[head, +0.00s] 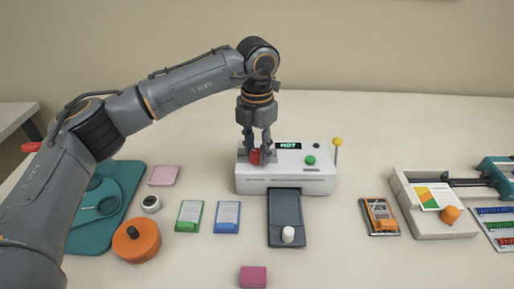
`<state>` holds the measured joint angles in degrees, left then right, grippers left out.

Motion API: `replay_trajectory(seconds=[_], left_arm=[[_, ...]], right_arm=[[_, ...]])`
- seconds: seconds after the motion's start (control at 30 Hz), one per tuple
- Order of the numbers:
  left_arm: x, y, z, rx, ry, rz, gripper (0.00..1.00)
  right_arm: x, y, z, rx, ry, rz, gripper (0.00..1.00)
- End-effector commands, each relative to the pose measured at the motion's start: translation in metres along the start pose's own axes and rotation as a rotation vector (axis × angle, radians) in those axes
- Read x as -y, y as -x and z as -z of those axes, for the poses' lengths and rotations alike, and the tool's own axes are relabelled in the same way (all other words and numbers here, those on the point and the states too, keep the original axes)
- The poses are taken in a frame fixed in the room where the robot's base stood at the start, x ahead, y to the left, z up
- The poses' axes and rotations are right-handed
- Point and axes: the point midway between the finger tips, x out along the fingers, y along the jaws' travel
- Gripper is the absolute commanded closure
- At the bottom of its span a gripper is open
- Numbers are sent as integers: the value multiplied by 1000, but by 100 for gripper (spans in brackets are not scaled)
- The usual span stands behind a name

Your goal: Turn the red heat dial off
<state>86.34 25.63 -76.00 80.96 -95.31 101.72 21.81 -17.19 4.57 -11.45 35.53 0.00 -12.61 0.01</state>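The white laminator (300,176) stands mid-table, with a dark display reading "HOT" (288,146) on its top. The red heat dial (255,157) is at the left end of its top. My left gripper (260,155) points straight down at the dial, with its fingers on either side of it. The fingers partly hide the dial, and I cannot tell whether they press on it. The dial's pointer setting cannot be made out. My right gripper is not in view.
A green button (310,160) and a yellow-knobbed lever (337,142) are on the laminator's right part. A dark tray (285,212) with a white cylinder (288,234) extends in front. Green and blue cards, an orange round container (136,240) and a paper trimmer (434,217) lie around.

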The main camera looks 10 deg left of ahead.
Motion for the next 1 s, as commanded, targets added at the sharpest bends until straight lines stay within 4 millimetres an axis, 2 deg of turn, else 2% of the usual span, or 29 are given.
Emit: replay_trajectory(seconds=[0.03, 0.07, 0.1, 0.37, 0.47, 0.57, 0.8, 1.0], left_arm=[[0, 0, 0, 0, 0, 0, 50], [0, 0, 0, 0, 0, 0, 44], [0, 0, 0, 0, 0, 0, 44], [0, 0, 0, 0, -1, 0, 44], [0, 7, -1, 3, -1, 0, 44], [0, 20, -1, 3, -1, 0, 44], [0, 72, -1, 4, -1, -1, 44], [0, 106, -1, 2, 0, -1, 44]], right_arm=[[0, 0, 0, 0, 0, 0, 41], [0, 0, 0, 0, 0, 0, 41], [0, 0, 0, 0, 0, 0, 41], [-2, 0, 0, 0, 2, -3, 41], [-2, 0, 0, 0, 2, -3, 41], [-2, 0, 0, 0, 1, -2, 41], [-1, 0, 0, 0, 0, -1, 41], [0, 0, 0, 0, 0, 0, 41]])
